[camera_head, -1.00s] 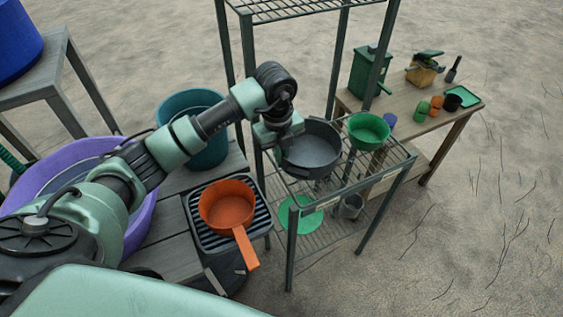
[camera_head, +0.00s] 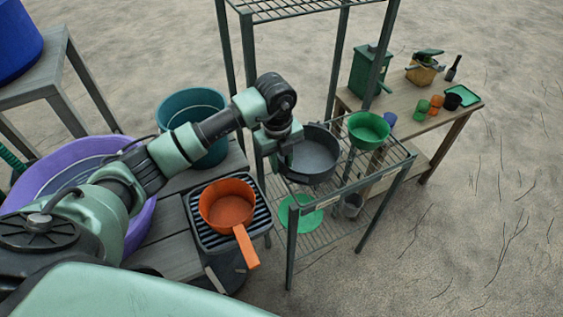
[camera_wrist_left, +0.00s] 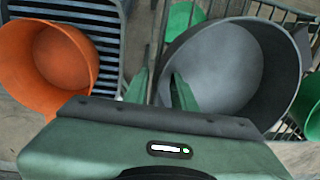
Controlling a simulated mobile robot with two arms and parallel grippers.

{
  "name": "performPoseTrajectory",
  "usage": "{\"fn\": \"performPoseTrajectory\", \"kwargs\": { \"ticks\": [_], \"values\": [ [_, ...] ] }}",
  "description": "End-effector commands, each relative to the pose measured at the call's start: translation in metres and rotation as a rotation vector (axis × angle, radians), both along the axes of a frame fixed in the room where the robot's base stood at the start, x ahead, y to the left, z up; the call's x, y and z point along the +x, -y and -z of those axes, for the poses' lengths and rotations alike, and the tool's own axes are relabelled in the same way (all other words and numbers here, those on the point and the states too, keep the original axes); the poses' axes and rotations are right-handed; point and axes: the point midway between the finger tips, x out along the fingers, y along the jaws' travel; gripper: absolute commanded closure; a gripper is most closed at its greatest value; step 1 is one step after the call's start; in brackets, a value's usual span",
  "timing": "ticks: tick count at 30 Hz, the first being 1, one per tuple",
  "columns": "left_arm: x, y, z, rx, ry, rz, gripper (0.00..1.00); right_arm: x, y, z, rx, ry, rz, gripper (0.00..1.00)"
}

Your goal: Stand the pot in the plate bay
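The dark grey pot (camera_head: 312,158) is at the upper level of the metal wire rack (camera_head: 340,199), beside the green bowl. In the left wrist view the pot (camera_wrist_left: 228,65) fills the upper right, its opening facing the camera and a side handle at its far edge. My left gripper (camera_head: 279,160) is at the pot's left edge. In the left wrist view its fingers (camera_wrist_left: 160,80) lie on either side of the near edge and appear shut on it. I cannot tell whether the pot's base touches the rack. No plate bay can be clearly identified. My right gripper is not in view.
An orange saucepan (camera_head: 228,205) sits on a black ribbed grill left of the rack. A green bowl (camera_head: 368,129) stands close to the pot's right. A green plate (camera_head: 300,216) and a grey cup (camera_head: 351,205) are on the lower level. Rack posts stand close around.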

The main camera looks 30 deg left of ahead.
Motion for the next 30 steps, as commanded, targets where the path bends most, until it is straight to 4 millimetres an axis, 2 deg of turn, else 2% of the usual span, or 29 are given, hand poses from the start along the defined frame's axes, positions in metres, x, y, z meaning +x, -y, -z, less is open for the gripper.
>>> {"fn": "performPoseTrajectory", "kwargs": {
  "ticks": [5, 12, 18, 23, 30],
  "values": [
    [0.0, -0.001, -0.024, 0.0, 0.006, 0.002, 0.74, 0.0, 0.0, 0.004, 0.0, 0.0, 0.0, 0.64],
    [-0.002, -0.003, -0.077, 0.0, 0.006, 0.001, 0.74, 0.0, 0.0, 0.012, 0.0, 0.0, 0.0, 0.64],
    [-0.004, -0.004, -0.109, -0.001, 0.004, 0.001, 0.74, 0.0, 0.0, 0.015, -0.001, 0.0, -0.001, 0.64],
    [-0.005, -0.004, -0.12, 0.0, 0.001, 0.001, 0.74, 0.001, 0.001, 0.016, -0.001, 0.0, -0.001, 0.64],
    [-0.006, -0.004, -0.121, -0.001, 0.001, 0.0, 0.74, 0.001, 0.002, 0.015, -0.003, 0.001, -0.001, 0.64]
  ]
}}
